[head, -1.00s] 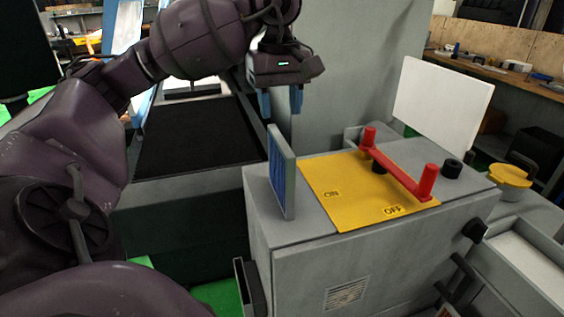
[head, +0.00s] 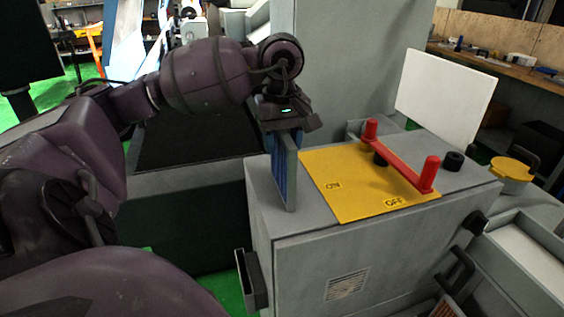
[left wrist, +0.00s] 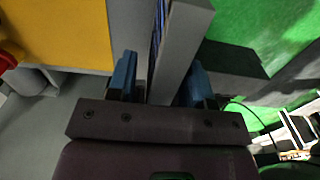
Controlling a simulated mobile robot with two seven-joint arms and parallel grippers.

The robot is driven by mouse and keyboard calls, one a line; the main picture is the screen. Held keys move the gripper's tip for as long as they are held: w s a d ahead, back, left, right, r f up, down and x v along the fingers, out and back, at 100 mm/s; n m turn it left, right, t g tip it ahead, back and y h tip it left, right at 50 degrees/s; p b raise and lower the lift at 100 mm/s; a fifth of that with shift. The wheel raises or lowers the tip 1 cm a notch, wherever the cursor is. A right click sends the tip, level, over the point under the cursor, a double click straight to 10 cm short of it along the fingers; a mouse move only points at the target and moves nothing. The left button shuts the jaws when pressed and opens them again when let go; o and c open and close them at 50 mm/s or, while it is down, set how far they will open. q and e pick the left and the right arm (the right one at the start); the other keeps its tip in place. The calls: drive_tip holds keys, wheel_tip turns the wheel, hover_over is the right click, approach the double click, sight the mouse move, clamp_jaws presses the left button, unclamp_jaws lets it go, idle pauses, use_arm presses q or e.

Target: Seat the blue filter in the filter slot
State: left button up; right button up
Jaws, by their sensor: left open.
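The blue filter (head: 284,172) is a thin upright panel with a blue ribbed face and a grey frame. It stands on the left end of the grey cabinet's top. My left gripper (head: 284,130) is over its upper edge, pointing down. In the left wrist view, the open blue fingers of my left gripper (left wrist: 160,76) lie on either side of the filter (left wrist: 180,45), with a gap visible on the left side. A dark open-topped holder (head: 252,281) on the cabinet's left side looks like the filter slot; its inside is mostly hidden. My right gripper is out of view.
A yellow ON/OFF plate (head: 335,205) with a red lever handle (head: 400,168) lies right of the filter. A white panel (head: 446,98) stands behind it. A yellow-lidded container (head: 511,169) is at the right. Green floor (head: 205,270) shows left of the cabinet.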

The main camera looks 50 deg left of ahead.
use_arm(q)
drive_tip(key=shift+f, duration=0.3)
drive_tip(key=shift+c, duration=0.2)
clamp_jaws()
drive_tip(key=shift+r, duration=0.1)
